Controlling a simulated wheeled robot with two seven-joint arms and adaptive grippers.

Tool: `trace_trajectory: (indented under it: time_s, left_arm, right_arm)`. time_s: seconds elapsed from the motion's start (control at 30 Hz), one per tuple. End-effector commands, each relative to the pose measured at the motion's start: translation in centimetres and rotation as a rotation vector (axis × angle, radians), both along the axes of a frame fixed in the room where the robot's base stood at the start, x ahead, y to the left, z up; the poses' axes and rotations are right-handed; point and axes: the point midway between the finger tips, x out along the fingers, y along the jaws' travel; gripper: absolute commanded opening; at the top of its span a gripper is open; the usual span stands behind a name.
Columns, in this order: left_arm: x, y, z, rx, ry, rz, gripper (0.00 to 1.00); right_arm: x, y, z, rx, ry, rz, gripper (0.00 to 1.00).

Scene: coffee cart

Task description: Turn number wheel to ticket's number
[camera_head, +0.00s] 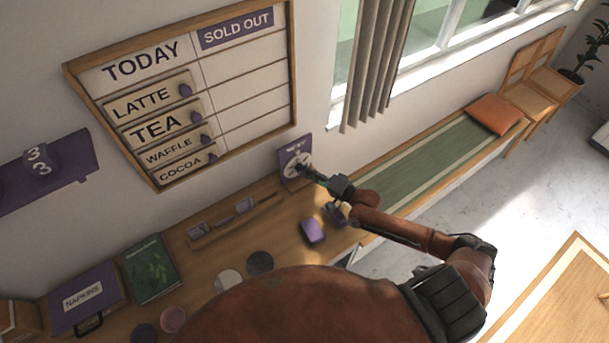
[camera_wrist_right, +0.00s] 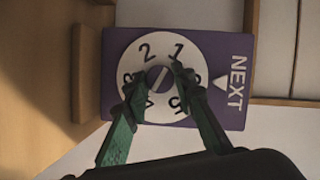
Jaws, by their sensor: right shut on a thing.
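The number wheel is a white disc with black digits on an upright purple board (camera_head: 289,153) against the wall, at the back of the counter. In the right wrist view the wheel (camera_wrist_right: 147,52) shows 2 and 1 clearly, with other digits partly covered by my fingers. A white pointer (camera_wrist_right: 221,83) beside the word NEXT faces a digit half hidden by a finger; I cannot read it surely. My right gripper (camera_wrist_right: 157,84) is shut on the wheel's central knob (camera_wrist_right: 158,76); it also shows in the head view (camera_head: 305,169). My left gripper is not in view.
A menu board (camera_head: 190,90) hangs above. Digits 3 and 3 show on the purple shelf (camera_head: 75,178).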

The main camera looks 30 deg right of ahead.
Motion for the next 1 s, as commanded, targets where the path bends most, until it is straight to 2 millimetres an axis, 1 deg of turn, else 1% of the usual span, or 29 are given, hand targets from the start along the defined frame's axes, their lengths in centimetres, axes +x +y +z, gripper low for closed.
trace_trajectory:
  time_s: [0.03,0.13,0.6,0.63,0.87,1.0]
  left_arm:
    - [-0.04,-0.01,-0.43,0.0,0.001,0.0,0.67]
    - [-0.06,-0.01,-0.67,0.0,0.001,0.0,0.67]
    - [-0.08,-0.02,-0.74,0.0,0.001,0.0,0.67]
    - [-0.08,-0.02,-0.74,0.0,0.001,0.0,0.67]
    - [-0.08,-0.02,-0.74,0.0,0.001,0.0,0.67]
    - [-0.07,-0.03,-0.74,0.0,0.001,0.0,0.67]
  right_arm:
    - [-0.01,-0.03,-0.25,0.01,0.003,0.001,0.0]
    - [-0.01,-0.06,-0.19,0.027,0.006,0.0,0.0]
    - [0.01,-0.08,-0.02,0.039,0.007,0.0,0.0]
    - [0.01,-0.08,-0.02,0.039,0.007,0.0,0.25]
    - [0.0,-0.05,-0.02,0.04,0.006,0.0,0.41]
    - [0.01,-0.04,-0.01,0.04,0.006,0.0,0.41]
